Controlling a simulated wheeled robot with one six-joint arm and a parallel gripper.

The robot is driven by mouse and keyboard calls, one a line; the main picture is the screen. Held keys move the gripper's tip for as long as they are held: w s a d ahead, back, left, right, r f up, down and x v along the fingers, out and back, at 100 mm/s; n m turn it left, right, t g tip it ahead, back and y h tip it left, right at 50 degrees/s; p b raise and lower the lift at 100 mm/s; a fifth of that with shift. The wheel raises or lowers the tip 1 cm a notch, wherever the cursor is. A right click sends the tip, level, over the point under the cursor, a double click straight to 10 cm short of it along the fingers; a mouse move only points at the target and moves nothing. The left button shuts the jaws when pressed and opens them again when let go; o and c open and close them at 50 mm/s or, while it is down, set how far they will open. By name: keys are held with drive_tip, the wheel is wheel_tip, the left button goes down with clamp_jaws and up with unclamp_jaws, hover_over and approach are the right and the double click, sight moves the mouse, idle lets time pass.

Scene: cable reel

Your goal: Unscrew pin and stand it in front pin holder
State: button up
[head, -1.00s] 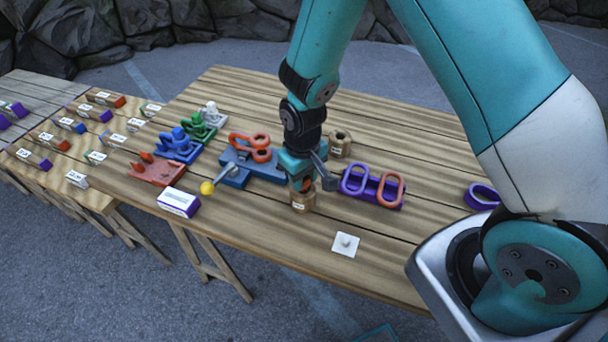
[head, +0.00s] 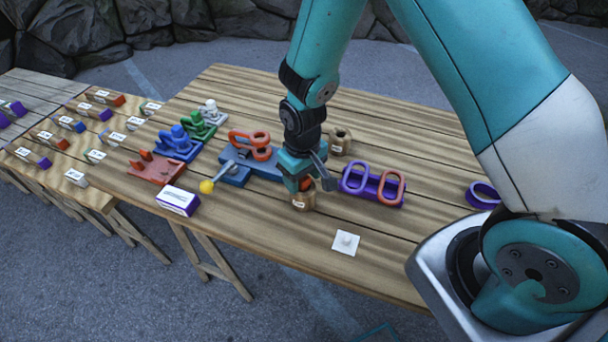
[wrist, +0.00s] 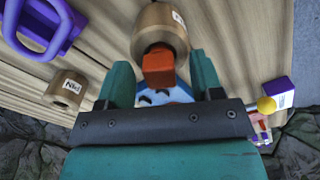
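The front pin holder (head: 303,202), a round wooden block with a label, stands on the table under my gripper (head: 304,184). The orange pin (wrist: 158,66) stands upright at this holder; its orange head shows between my fingers. In the wrist view the holder (wrist: 160,28) lies just beyond the pin. My gripper (wrist: 162,85) is open, with a gap on each side of the pin's head. The pin's lower end is hidden. The other pin holder (head: 340,143) stands behind; its label shows in the wrist view (wrist: 68,90).
A blue fixture (head: 236,176) with an orange shackle (head: 250,140) and a yellow-knobbed lever (head: 207,187) is left of my gripper. A purple stand (head: 372,193) with link loops is close on the right. A white plate (head: 346,243) lies in front, with bare table around it.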

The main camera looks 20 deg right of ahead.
wheel_tip(320, 180, up, 17)
drive_tip(key=b, duration=0.2)
drive_tip(key=s+a+r+n+y, duration=0.2)
drive_tip(key=s+r, duration=0.2)
drive_tip(key=s, duration=0.5)
drive_tip(key=s+a+r+n+y, duration=0.1)
drive_tip(key=s+r, duration=0.3)
drive_tip(key=s, duration=0.6)
drive_tip(key=shift+a+r+n+y, duration=0.15)
drive_tip(key=shift+a+n+y, duration=0.25)
drive_tip(key=shift+a+y, duration=0.25)
